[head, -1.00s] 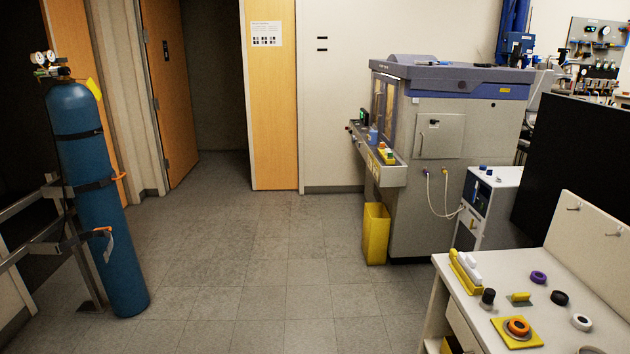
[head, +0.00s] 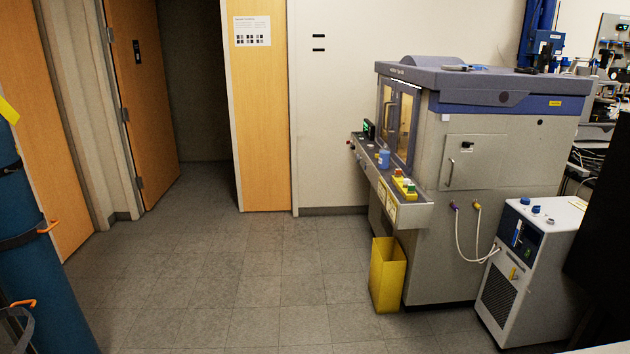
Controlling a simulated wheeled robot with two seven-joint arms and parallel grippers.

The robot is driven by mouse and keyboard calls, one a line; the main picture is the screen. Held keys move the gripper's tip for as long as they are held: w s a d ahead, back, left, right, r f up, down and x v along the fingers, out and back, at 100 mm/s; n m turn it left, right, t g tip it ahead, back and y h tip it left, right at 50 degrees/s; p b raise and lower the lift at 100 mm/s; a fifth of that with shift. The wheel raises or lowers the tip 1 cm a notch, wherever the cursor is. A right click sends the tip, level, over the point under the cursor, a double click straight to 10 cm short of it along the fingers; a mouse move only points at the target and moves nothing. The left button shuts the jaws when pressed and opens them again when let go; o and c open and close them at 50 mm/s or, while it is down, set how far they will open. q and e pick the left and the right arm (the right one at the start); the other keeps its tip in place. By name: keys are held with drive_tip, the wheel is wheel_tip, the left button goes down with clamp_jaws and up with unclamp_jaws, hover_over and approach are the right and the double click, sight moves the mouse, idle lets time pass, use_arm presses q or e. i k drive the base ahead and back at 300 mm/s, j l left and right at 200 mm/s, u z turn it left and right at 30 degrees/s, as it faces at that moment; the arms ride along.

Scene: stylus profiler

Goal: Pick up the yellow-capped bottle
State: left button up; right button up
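I cannot clearly make out a yellow-capped bottle in the head view. On the front ledge (head: 425,214) of the large grey machine (head: 487,160) sits a small yellow holder (head: 404,188) with small items in it, some with red, white and green tops. These are too small to tell apart. A small blue container (head: 384,159) stands on the ledge to the left of the holder. Neither of my grippers is in view.
A yellow bin (head: 388,275) stands on the floor below the ledge. A white wheeled unit (head: 520,270) is beside the machine at right. A blue gas cylinder (head: 25,235) is at the left edge. Open tiled floor (head: 240,290) lies between.

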sight(385, 152)
drive_tip(key=i+z, duration=0.15)
drive_tip(key=i, duration=0.7)
drive_tip(key=i+j+z, duration=0.15)
drive_tip(key=i, duration=0.65)
